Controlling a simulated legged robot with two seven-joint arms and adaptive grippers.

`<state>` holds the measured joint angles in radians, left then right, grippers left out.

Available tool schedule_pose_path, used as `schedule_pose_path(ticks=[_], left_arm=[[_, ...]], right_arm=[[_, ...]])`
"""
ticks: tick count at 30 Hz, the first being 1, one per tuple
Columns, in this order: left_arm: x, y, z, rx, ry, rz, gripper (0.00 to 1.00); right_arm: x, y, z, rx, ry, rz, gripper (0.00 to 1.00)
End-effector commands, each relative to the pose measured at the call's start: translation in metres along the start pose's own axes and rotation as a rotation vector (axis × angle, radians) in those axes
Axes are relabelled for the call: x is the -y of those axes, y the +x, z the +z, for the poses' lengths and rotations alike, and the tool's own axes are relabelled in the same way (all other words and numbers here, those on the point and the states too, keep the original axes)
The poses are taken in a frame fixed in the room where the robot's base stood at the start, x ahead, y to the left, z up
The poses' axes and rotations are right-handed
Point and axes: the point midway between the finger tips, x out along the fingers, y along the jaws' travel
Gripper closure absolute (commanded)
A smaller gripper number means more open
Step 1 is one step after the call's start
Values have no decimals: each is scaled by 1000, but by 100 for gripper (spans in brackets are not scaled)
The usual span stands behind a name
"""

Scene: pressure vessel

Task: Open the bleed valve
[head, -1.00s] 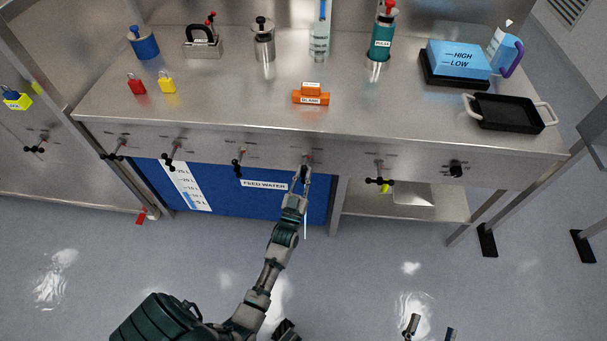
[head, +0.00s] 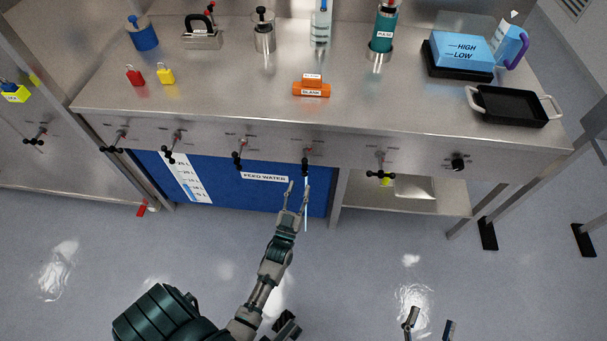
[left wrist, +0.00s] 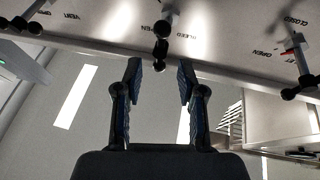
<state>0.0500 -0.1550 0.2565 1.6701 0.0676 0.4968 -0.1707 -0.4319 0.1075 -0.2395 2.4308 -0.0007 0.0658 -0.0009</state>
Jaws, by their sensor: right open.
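The bleed valve (head: 306,167) is on the front panel of the steel bench, above the right part of the blue panel. In the left wrist view its black ball-ended handle (left wrist: 160,47) hangs beside the BLEED label, seen nearly end-on, so its exact angle is hard to tell. My left gripper (head: 297,186) is open and empty, just below the handle and apart from it. In the left wrist view its two fingers (left wrist: 159,82) stand spread beneath the handle. My right gripper (head: 430,325) is open and empty at the bottom edge, far from the bench.
Similar valves flank it, left (head: 238,157) and right (head: 380,170). The blue FEED WATER panel (head: 235,195) is behind my left gripper. A thin pale vertical line shows beside that gripper. An orange BLANK block (head: 311,91) and a black pan (head: 510,106) stand on the bench.

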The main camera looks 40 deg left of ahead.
Motion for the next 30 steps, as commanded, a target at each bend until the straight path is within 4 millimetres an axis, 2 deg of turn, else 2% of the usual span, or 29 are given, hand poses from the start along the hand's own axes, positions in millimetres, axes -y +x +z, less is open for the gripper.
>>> schedule_pose_path(ticks=[3,9,26,30], left_arm=[[0,-23,2,5,-1,0,61],[0,-42,3,4,-1,1,61],[0,-44,3,3,-1,0,61],[-8,-45,-9,1,-7,37,61]], right_arm=[[0,0,0,0,0,0,28],[0,0,0,1,1,0,28],[0,1,2,3,1,0,28],[0,0,0,0,0,0,28]])
